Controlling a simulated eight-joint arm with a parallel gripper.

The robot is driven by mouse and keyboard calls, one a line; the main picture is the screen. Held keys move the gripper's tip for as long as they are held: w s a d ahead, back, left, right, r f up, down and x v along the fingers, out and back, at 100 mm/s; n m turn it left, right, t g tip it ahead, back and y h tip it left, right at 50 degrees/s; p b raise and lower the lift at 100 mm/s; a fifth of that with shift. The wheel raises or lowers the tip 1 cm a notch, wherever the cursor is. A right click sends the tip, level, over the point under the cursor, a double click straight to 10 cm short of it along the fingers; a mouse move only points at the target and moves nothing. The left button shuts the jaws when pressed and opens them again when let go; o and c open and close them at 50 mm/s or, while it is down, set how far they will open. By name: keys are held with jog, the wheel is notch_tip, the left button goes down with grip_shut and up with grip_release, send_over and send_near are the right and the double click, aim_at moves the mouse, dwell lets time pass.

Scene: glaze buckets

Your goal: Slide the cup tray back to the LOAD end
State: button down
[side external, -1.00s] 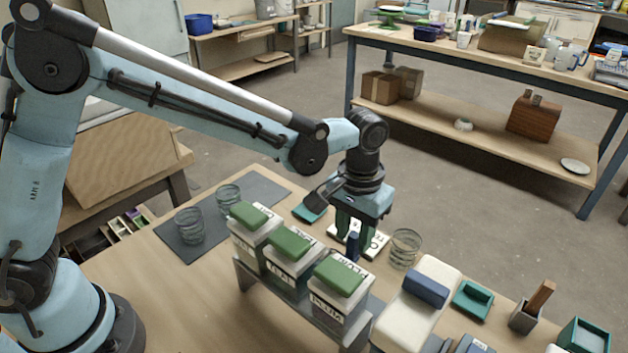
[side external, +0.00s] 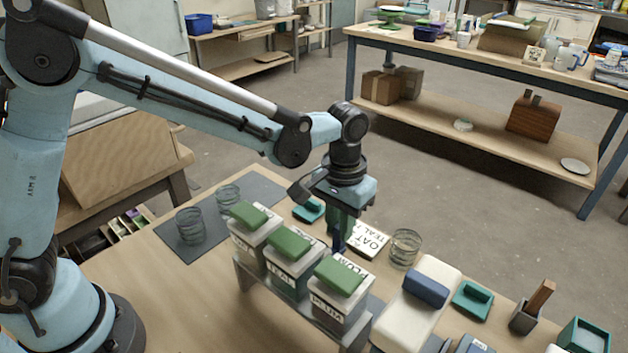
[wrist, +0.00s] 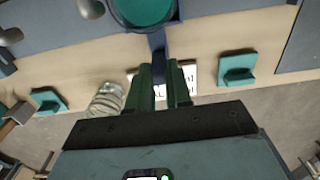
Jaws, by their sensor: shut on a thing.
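My gripper (side external: 341,222) is low behind the row of lidded buckets. Its green fingers are shut on a dark blue upright handle (side external: 337,240). In the wrist view the gripper (wrist: 161,72) points at the same handle (wrist: 157,40), which runs up to a round teal opening (wrist: 145,8) at the top edge. I take the handle to be the cup tray's; the tray itself is mostly hidden by the buckets in the side view. I cannot read a LOAD mark in either view.
Three white buckets with green lids (side external: 289,243) stand on a grey rack in front of my gripper. A lettered white card (side external: 370,241) and a ribbed glass (side external: 405,248) are right of it. Two glasses (side external: 190,225) stand on a dark mat at left.

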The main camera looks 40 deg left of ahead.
jog(key=shift+a, duration=4)
jog(key=shift+a, duration=2.1)
jog(key=c, duration=1.1)
grip_release()
jog(key=shift+r, duration=3.5)
